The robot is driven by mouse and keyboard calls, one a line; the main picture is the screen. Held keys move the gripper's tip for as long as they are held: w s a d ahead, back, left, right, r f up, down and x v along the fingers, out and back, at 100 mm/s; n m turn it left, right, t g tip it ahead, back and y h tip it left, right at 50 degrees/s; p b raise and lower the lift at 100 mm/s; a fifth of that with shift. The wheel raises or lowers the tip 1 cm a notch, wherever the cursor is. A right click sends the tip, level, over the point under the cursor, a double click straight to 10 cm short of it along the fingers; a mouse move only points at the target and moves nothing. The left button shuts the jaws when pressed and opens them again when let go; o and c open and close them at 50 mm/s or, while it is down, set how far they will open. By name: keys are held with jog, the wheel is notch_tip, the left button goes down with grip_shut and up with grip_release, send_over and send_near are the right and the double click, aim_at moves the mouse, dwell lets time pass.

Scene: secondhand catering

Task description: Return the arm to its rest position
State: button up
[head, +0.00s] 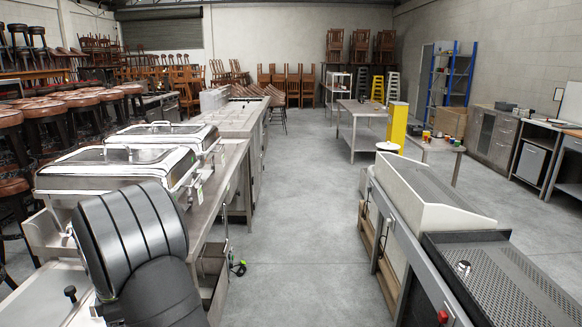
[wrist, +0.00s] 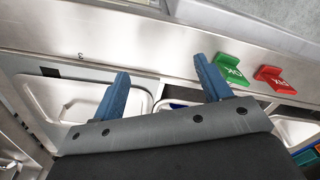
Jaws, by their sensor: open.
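My gripper (wrist: 160,66) shows in the wrist view with its two blue fingers wide apart and nothing between them. Behind the fingers is a steel rail (wrist: 150,62) marked with a 3, with pale containers below it. My dark arm (head: 140,250) fills the lower left of the head view, in front of the steel counter with chafing dishes. My fingers cannot be made out in the head view. A green OK tag (wrist: 230,68) and a red FIX tag (wrist: 275,80) sit on the rail, right of the right finger.
Chafing dishes (head: 118,166) with lids stand on the left counter, close to my arm. Stacked stools (head: 50,115) are further left. A long counter (head: 440,215) with perforated tops stands on the right.

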jog(key=shift+s+a+f, duration=0.1)
jog(key=shift+a+f, duration=0.1)
jog(key=shift+f, duration=0.5)
jog(key=shift+a+f, duration=0.2)
jog(key=shift+f, duration=0.5)
jog(key=shift+s+a+f, duration=0.1)
jog(key=shift+a+f, duration=0.1)
jog(key=shift+f, duration=0.5)
